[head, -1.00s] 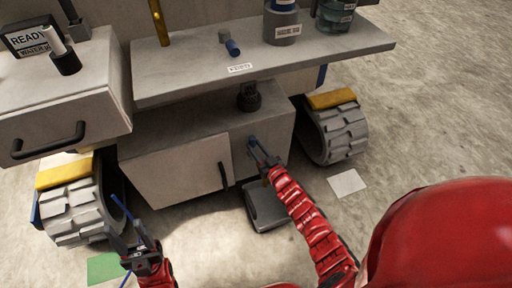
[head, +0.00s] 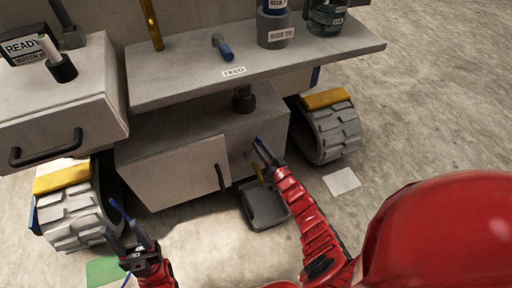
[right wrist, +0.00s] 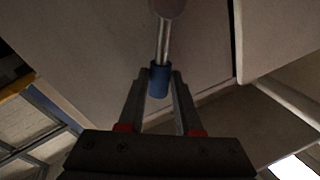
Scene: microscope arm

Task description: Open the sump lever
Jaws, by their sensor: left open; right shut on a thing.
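The sump lever is a metal rod with a blue grip (right wrist: 159,78), extending from a round pivot (right wrist: 167,6) on the cabinet face in the right wrist view. My right gripper (right wrist: 159,84) is shut on the blue grip. In the head view, my right gripper (head: 263,149) is at the right part of the cabinet front and mostly hides the lever. A small amber streak (head: 259,174) shows just below it, above a dark tray (head: 263,220) on the floor. My left gripper (head: 124,226) is open and empty at the lower left, apart from the cabinet.
The lower cabinet (head: 170,175) has a dark door handle (head: 220,177) left of my right gripper. A shelf (head: 330,52) overhangs it, carrying a blue-handled tool (head: 222,47) and bottles. Tracks (head: 330,130) flank the cabinet.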

